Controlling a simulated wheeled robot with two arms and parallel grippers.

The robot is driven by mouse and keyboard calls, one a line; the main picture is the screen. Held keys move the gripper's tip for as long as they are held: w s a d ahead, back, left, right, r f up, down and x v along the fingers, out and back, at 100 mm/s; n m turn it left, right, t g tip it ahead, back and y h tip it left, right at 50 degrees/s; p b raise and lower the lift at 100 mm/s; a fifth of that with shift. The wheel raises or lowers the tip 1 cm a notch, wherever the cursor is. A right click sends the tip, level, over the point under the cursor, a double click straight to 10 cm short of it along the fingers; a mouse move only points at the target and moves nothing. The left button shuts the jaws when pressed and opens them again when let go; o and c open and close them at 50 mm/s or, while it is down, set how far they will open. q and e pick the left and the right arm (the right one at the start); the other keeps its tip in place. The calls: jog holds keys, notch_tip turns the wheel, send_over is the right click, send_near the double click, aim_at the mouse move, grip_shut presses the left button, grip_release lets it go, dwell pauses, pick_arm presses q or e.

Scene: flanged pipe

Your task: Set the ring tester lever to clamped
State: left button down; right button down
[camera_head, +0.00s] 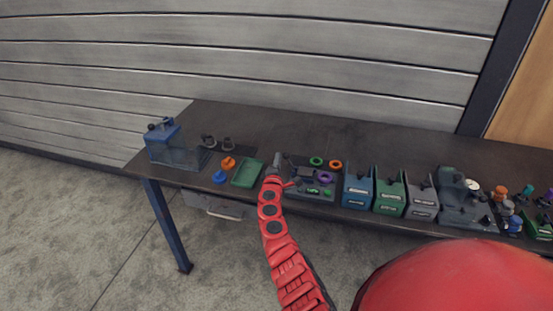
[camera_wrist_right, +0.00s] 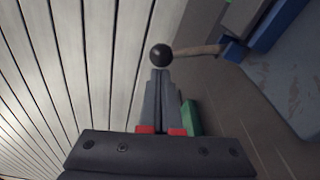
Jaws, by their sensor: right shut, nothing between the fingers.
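A lever with a black ball knob (camera_wrist_right: 161,55) shows in the right wrist view. Its thin rod runs right to a blue body (camera_wrist_right: 280,25), which looks like the ring tester. In the head view a blue device with dark knobs (camera_head: 163,135) on a grey base stands at the bench's left end. I take it for the same device. My right gripper (camera_head: 277,158) is shut and empty, over the bench by the green tray. In the wrist view its fingertips (camera_wrist_right: 160,72) line up just below the knob; I cannot tell if they touch it. My left gripper is not in view.
A green tray (camera_head: 247,173), orange and blue parts (camera_head: 228,162) and dark rings (camera_head: 209,141) lie between gripper and blue device. A tray of coloured rings (camera_head: 312,195) and several bins (camera_head: 388,195) stand to the right. The bench's back strip is clear.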

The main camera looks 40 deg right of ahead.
jog(key=shift+s+d+r+m+b, duration=0.3)
jog(key=shift+m+b, duration=0.4)
jog(key=shift+m, duration=0.1)
jog(key=s+d+m+b, duration=0.1)
jog(key=m+b, duration=0.1)
jog(key=b, duration=0.1)
jog(key=s+d+m+h+b, duration=0.1)
jog(key=m+b, duration=0.2)
jog(key=s+d+r+m+b, duration=0.1)
jog(key=s+m+b, duration=0.1)
jog(key=b, duration=0.2)
jog(key=shift+d+m+t, duration=0.2)
jog(key=shift+m+t, duration=0.1)
jog(key=shift+s+d+r+m+b, duration=0.1)
jog(key=shift+s+d+m+b, duration=0.25)
jog(key=shift+m+b, duration=0.55)
jog(key=shift+r, duration=0.2)
